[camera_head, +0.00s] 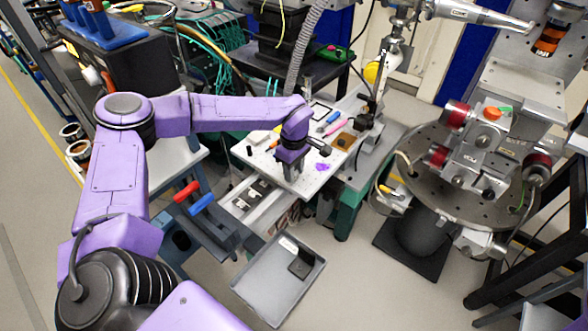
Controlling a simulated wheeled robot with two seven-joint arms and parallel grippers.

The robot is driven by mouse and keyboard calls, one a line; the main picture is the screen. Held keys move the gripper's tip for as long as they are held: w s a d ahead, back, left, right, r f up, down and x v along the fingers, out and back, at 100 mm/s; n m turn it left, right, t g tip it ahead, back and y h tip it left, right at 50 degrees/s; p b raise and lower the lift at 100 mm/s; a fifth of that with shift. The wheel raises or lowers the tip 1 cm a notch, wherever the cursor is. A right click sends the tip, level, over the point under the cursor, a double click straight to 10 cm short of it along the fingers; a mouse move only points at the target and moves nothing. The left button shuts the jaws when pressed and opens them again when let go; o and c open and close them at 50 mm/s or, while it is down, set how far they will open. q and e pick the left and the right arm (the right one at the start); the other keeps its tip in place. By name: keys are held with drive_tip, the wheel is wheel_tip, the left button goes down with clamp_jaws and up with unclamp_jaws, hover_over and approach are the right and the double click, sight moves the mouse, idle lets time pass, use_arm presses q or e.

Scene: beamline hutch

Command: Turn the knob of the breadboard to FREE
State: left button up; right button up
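The breadboard (298,184) looks like a light grey plate on a bench in the middle of the view, with small items lying on it. My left arm comes in from the left and reaches over it. My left gripper (289,163) hangs downward above the front half of the plate, small and dark. I cannot tell whether its fingers are open or touch anything. No knob or FREE marking can be made out; the gripper and wrist cover part of the plate. My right gripper is not in view.
An open drawer (238,208) juts out below the plate. A grey tray (257,291) with a dark block (301,263) is in front. A round perforated metal table (420,170) with red-knobbed hardware stands at right. Grey floor is clear between them.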

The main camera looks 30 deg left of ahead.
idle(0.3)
use_arm(q)
drive_tip(key=n, duration=0.4)
drive_tip(key=shift+w, duration=0.1)
drive_tip(key=n, duration=0.4)
drive_tip(key=shift+n+b, duration=0.3)
drive_tip(key=shift+b, duration=0.1)
drive_tip(key=n+b, duration=0.1)
drive_tip(key=n, duration=0.3)
drive_tip(key=shift+w+a, duration=0.15)
drive_tip(key=n+b, duration=0.1)
drive_tip(key=n, duration=0.4)
drive_tip(key=shift+b, duration=0.35)
drive_tip(key=shift+a+n, duration=0.1)
drive_tip(key=shift+n, duration=0.2)
drive_tip(key=shift+r, duration=0.1)
drive_tip(key=o, duration=1)
drive_tip(key=shift+o, duration=0.2)
